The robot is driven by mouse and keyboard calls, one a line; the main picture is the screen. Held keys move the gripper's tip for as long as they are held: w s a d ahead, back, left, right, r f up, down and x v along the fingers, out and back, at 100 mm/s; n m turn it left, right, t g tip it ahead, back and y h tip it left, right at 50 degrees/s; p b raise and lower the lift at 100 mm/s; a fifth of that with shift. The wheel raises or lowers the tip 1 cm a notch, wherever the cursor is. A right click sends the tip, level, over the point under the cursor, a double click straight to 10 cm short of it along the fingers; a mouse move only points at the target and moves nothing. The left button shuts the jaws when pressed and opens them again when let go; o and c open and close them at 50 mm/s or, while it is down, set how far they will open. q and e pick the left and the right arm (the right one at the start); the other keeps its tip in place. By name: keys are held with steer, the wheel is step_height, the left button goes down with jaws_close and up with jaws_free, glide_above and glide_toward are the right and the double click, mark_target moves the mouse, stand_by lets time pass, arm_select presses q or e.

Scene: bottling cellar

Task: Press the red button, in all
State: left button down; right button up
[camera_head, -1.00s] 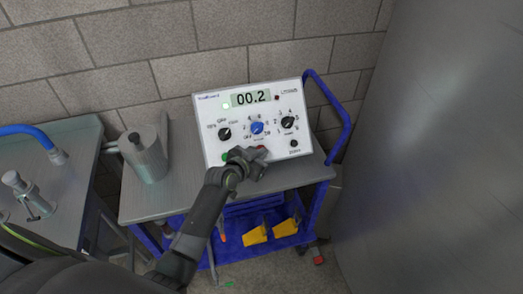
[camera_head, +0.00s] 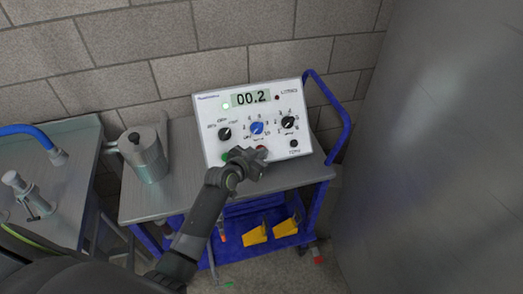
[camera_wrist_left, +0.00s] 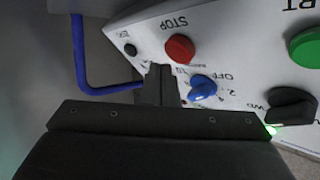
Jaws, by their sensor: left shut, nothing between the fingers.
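The white control panel (camera_head: 212,110) stands on a cart against the block wall, with a display reading 00.2. In the left wrist view the red button (camera_wrist_left: 180,49), marked STOP, sits on the panel's face. In the head view only a little of the red button (camera_head: 262,149) shows beside my gripper. The green button (camera_wrist_left: 307,48) is at the right of the wrist view. My left gripper (camera_head: 262,153) is shut and empty in front of the panel's lower edge. In the wrist view its fingertips (camera_wrist_left: 160,70) appear just below the red button; I cannot tell whether they touch the panel.
A blue knob (camera_head: 257,128) and black knobs (camera_head: 288,122) are on the panel. A metal canister (camera_head: 146,158) stands on the cart, left of the panel. Yellow items (camera_head: 255,235) lie on the blue lower shelf. A large grey metal surface (camera_head: 430,150) is at the right.

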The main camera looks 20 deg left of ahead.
arm_select(q)
steer(key=shift+f, duration=0.1)
steer(key=shift+w+a+f+b, duration=0.2)
steer(key=shift+w+b, duration=0.1)
steer(key=shift+b, duration=0.05)
steer(key=shift+w+a+f+b, duration=0.25)
steer(key=shift+f+b, duration=0.1)
steer(key=shift+b, duration=0.15)
stand_by(0.6)
stand_by(0.4)
steer(key=shift+s+d+r+p, duration=0.45)
steer(key=shift+s+r+p, duration=0.15)
steer(key=shift+p, duration=0.3)
steer(key=shift+r, duration=0.1)
